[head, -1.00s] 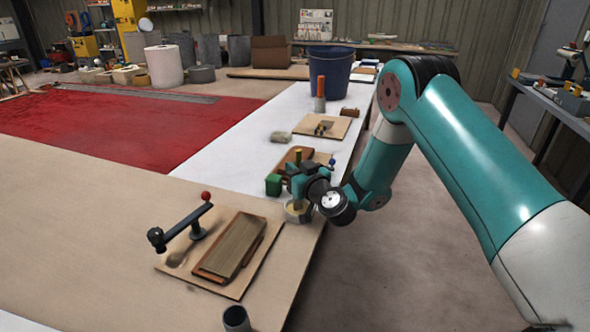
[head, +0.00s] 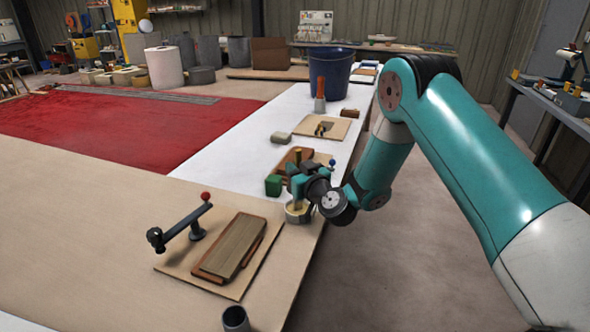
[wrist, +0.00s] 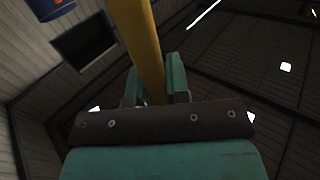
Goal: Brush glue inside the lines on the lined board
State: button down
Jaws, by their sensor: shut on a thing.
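My gripper (head: 297,183) is shut on a yellow-handled brush. The handle (wrist: 140,45) runs between the two teal fingers in the wrist view. In the head view my gripper is low over a small round pot (head: 297,213) near the bench's right edge. The brush's lower end is at the pot's mouth; its bristles and how deep they sit cannot be made out. Lines are not clear on any board. A tan board (head: 335,124) with small dark pieces lies farther back. Another board just behind my gripper is partly hidden by it.
A green block (head: 273,185) stands left of my gripper. A clamp with a red ball (head: 197,222) and a wooden block (head: 233,246) sit on a nearer board (head: 175,262). A dark cup (head: 235,318) is in front. A blue bucket (head: 325,75) stands behind.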

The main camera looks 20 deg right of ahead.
jog(key=shift+f, duration=0.1)
notch_tip(320, 180, up, 7)
jog(key=p, duration=0.5)
dwell(0.3)
dwell(0.4)
